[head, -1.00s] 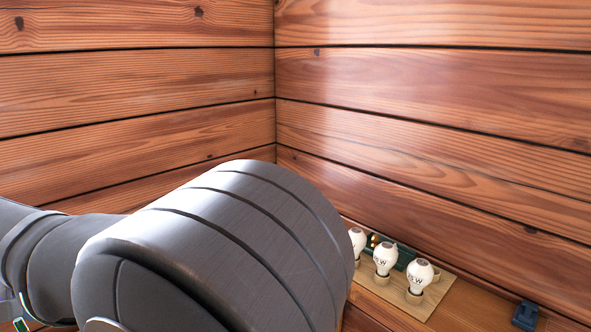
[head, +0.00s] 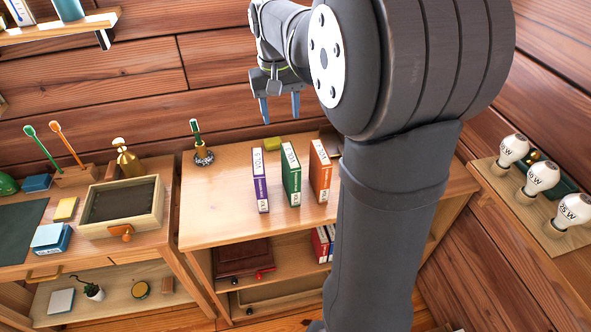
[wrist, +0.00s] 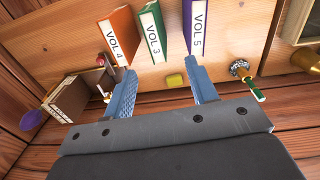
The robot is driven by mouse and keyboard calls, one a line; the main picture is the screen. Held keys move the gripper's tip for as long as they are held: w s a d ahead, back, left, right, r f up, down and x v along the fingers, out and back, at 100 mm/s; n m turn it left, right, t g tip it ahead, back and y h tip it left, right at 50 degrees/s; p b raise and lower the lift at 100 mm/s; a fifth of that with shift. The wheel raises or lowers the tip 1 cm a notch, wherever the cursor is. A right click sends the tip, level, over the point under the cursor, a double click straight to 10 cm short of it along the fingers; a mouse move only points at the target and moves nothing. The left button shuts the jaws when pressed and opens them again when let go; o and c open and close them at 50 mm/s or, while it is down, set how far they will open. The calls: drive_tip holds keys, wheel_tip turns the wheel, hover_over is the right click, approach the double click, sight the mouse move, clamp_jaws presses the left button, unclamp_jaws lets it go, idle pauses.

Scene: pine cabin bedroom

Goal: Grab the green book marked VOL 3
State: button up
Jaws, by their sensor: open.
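The green book marked VOL 3 (head: 291,175) stands upright on the top of the wooden shelf unit, between a purple book (head: 260,180) on its left and an orange book (head: 320,172) on its right. In the wrist view the label VOL 3 (wrist: 153,38) reads clearly on the green book, with the orange book marked VOL 4 (wrist: 116,38) to its left and the purple book marked VOL 5 (wrist: 197,30) to its right. My gripper (head: 281,110) is open and empty, above and behind the books near the wall. Its blue fingers (wrist: 155,78) show apart in the wrist view.
A yellow-green block (head: 272,144) lies behind the books. Red-spined books (head: 322,245) are on the shelf below. A desk with an open wooden box (head: 122,207) is at left; bulbs (head: 542,177) stand at right.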

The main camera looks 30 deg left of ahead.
sight(290, 154)
drive_tip(key=f, duration=0.4)
drive_tip(key=w+f, duration=0.1)
drive_tip(key=f, duration=0.8)
drive_tip(key=shift+w+d+f, duration=0.1)
drive_tip(key=shift+w+d, duration=0.25)
drive_tip(key=shift+w+d+f, duration=0.1)
drive_tip(key=shift+w+f, duration=0.1)
drive_tip(key=shift+f, duration=1.1)
drive_tip(key=shift+w+f, duration=0.2)
drive_tip(key=shift+f, duration=1.05)
clamp_jaws()
